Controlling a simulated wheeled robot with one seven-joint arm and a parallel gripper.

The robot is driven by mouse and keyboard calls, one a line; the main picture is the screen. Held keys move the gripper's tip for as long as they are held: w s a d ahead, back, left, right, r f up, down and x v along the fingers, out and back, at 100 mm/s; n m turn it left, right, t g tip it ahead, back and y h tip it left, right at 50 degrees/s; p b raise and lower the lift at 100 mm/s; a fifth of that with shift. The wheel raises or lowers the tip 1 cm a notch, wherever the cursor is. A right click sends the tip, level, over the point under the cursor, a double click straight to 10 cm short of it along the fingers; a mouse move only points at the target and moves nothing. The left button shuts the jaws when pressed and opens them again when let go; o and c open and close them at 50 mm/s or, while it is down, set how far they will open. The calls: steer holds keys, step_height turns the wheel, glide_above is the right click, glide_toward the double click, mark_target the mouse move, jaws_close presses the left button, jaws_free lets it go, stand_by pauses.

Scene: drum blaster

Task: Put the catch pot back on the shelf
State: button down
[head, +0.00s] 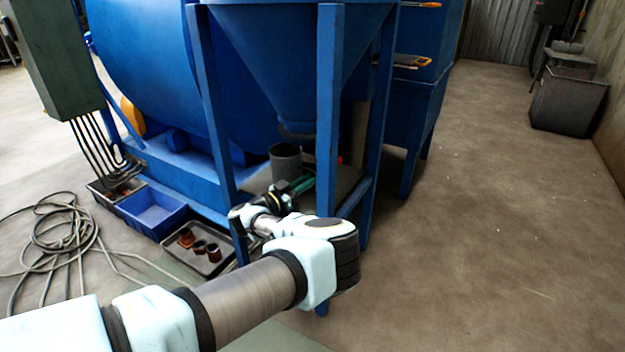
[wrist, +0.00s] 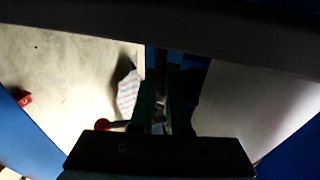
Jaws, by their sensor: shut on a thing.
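The catch pot (head: 286,163) is a grey, open-topped cylinder, upright under the blue hopper's cone in the head view. My gripper (head: 303,184), dark with green parts, is at the pot's lower right side and shut on it. The grey shelf (head: 346,183) spans between the blue legs below the cone. Whether the pot's base touches the shelf cannot be told. In the wrist view my gripper (wrist: 160,108) is dark and its grip is hard to make out.
A blue leg (head: 327,110) stands in front of the shelf, close to my arm. A blue bin (head: 153,213) and a dark tray (head: 212,264) with several brown cups sit at left, near a coiled cable (head: 62,240). The floor (head: 490,200) at right is clear.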

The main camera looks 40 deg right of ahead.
steer(key=c, duration=0.9)
jaws_free()
steer(key=shift+f, duration=0.1)
steer(key=shift+a, duration=0.3)
steer(key=a+f+p, duration=0.1)
steer(key=a+p, duration=0.1)
steer(key=a, duration=0.9)
steer(key=shift+w+a+p, duration=0.2)
steer(key=shift+w+p, duration=0.1)
steer(key=shift+f, duration=0.1)
